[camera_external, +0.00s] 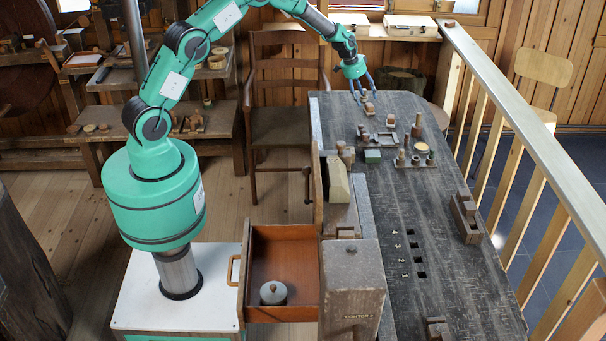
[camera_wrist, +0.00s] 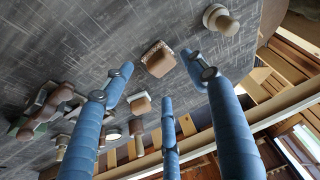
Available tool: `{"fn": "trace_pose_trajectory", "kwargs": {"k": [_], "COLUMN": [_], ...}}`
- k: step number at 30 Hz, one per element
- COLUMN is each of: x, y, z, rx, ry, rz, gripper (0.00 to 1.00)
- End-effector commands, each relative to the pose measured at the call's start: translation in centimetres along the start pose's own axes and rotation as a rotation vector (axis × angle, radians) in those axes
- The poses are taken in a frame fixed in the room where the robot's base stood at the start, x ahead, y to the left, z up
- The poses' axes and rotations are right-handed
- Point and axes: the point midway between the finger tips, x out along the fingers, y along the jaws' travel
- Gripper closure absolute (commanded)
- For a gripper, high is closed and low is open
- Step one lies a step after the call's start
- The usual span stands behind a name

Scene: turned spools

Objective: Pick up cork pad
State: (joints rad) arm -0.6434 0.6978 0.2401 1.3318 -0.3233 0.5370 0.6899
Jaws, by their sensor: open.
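A small brown block with a pale speckled edge, which looks like the cork pad (camera_wrist: 157,58), lies on the dark bench top in the wrist view. My gripper (camera_wrist: 160,78) has three blue fingers spread apart around the line of sight to this block, with nothing held between them. In the outside view my gripper (camera_external: 362,92) points down over the far part of the bench. A small brown piece (camera_external: 369,108) lies just below the fingertips there; I cannot tell for sure whether it is the same block.
A round wooden knob (camera_wrist: 221,19) stands near the block. Several small wooden pieces, a green block (camera_external: 373,156) and a small tray of turned parts (camera_external: 417,162) lie nearer on the bench. A wooden block tool (camera_external: 467,218) sits at the right edge, beside a railing (camera_external: 520,95). The bench middle is mostly clear.

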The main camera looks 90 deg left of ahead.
Motion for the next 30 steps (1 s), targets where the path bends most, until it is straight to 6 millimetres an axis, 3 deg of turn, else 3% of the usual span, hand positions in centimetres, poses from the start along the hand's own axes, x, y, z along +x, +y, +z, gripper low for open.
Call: {"fn": "trace_pose_trajectory", "kwargs": {"k": [17, 30], "x": [0.9, 5.0], "y": [0.0, 0.0], "z": [-0.1, -0.2], "rx": [0.000, 0.000], "ry": [0.001, 0.000], "rz": [0.000, 0.000], "gripper": [0.42, 0.42]}}
